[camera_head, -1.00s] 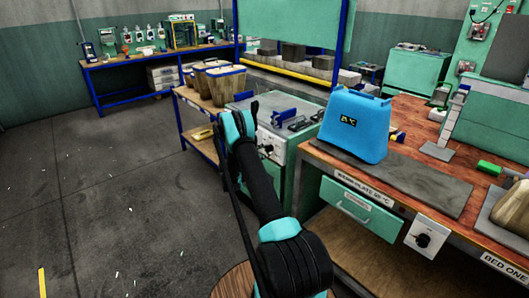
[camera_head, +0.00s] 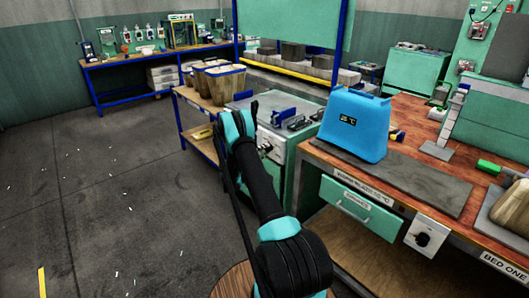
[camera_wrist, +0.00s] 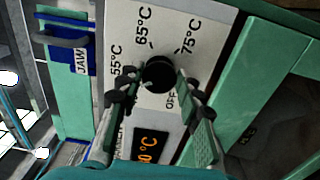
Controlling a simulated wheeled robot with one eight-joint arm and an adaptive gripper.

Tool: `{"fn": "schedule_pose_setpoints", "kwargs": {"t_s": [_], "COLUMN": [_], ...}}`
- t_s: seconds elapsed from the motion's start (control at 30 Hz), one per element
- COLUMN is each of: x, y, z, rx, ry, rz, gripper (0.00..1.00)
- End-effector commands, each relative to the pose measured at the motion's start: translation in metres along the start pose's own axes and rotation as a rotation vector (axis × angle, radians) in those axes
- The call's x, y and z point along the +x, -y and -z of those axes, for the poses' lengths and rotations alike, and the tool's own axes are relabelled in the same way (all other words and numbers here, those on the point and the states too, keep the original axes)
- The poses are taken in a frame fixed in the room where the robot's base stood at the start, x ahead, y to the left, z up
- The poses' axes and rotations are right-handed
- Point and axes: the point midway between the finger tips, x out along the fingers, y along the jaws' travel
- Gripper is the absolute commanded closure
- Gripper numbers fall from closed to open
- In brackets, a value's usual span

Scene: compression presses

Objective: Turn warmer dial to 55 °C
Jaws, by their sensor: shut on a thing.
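The warmer (camera_head: 291,148) is a green box with a pale front panel, left of the wooden bench in the head view. Its round black dial (camera_wrist: 158,74) shows in the wrist view, ringed by the marks 55°C, 65°C, 75°C and OFF. The dial's pointer is too dark to read. My gripper (camera_wrist: 159,88) has one finger on each side of the dial and is shut on it. In the head view my arm hides the fingertips.
A blue tapered housing (camera_head: 352,125) with a small display stands on the wooden bench (camera_head: 411,151) to the right. A green drawer (camera_head: 358,207) and a second dial plate (camera_head: 427,235) are on its front.

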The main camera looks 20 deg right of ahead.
Motion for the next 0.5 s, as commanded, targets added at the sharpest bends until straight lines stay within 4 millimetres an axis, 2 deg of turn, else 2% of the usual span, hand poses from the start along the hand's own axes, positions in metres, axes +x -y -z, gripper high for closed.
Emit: {"fn": "schedule_pose_setpoints", "kwargs": {"t_s": [0.5], "x": [-0.0007], "y": [0.0027], "z": [0.0000], "rx": [0.400], "ry": [0.001], "rz": [0.002], "gripper": [0.94]}}
